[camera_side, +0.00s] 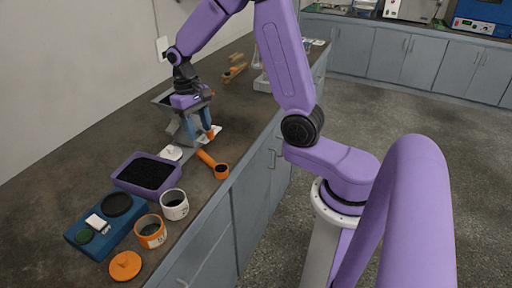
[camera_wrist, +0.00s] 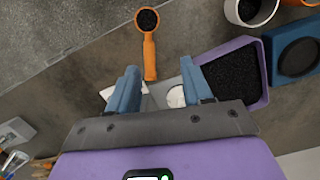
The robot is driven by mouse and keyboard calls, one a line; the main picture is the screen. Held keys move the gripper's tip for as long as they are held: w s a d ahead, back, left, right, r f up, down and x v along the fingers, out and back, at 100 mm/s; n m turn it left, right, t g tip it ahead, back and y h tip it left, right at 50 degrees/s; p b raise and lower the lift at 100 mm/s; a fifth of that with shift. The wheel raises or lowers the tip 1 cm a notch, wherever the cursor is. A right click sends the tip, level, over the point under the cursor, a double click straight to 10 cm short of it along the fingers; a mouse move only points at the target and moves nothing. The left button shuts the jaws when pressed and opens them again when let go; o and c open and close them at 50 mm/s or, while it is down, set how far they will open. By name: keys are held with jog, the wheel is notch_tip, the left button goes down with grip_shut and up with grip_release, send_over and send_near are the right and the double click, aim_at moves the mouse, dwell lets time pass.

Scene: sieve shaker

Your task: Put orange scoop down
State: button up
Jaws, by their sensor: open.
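The orange scoop (camera_side: 206,158) lies on the dark worktop near its front edge, with dark granules in its bowl; in the wrist view the scoop (camera_wrist: 150,60) has its bowl pointing away from my gripper. My gripper (camera_side: 201,136) is open and empty, with its blue fingers pointing down behind the scoop. In the wrist view my gripper (camera_wrist: 159,68) has one finger on each side of the handle's end, apart from it. The exact height of the fingertips over the worktop cannot be told.
A purple tray (camera_side: 122,183) of dark granules, a white cup (camera_side: 174,212), an orange jar (camera_side: 151,241), a blue scale (camera_side: 77,236) and an orange lid (camera_side: 125,265) stand nearby. A grey metal apparatus (camera_side: 165,99) stands by my gripper. Worktop beyond it is partly clear.

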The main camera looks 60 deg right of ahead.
jog(key=s+a+r+n+t, duration=0.1)
jog(key=s+a+r+n, duration=0.2)
jog(key=s+a+n, duration=0.6)
jog(key=s+r+n, duration=0.1)
jog(key=s+n, duration=0.5)
jog(key=s, duration=1)
jog(key=shift+s+d+t, duration=0.2)
jog(key=shift+s+t, duration=0.05)
jog(key=shift+t, duration=0.15)
jog(key=shift+r, duration=0.1)
jog(key=shift+o, duration=0.5)
jog(key=shift+w, duration=0.1)
